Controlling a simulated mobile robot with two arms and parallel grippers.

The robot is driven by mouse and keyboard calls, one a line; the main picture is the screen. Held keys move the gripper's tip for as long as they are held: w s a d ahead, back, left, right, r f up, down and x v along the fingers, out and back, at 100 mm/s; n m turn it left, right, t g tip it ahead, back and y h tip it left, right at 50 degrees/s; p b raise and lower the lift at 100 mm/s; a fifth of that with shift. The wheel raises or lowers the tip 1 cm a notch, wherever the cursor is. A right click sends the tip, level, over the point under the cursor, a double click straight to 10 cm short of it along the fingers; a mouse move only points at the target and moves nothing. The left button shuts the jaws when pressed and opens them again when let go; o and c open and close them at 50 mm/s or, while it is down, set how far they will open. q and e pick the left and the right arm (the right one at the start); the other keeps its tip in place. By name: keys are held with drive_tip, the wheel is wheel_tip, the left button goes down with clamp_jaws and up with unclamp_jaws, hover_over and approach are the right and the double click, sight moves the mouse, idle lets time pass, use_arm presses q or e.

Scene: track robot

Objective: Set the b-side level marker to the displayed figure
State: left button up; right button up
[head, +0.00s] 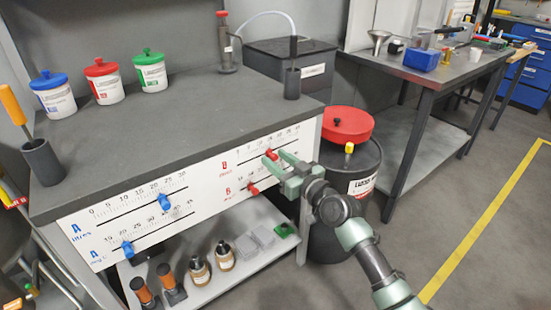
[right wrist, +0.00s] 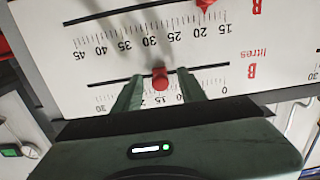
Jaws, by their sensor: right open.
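The red level marker (head: 271,154) sits on the upper B slot, labelled litres, on the white front panel (head: 213,172). In the right wrist view, which shows the panel upside down, this marker (right wrist: 160,78) stands near the middle of its 0–30 scale, around 15. My right gripper (head: 287,170) is at the panel. Its open fingers (right wrist: 157,88) stand on either side of the marker, with gaps visible. The lower B slot's red marker (head: 253,189) is near 20; it also shows at the wrist view's top (right wrist: 205,4). No displayed figure is readable. My left gripper is not in view.
Blue markers (head: 165,202) sit on the A slots at left. Lidded tubs (head: 150,70) and a dark cup (head: 292,83) stand on the bench top (head: 200,110). A dark drum (head: 365,165) with a red lid stands right beside the bench, close to my right arm.

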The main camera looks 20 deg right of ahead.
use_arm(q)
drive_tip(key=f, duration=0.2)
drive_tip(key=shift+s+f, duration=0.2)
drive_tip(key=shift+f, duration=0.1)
use_arm(e)
drive_tip(key=v, duration=0.7)
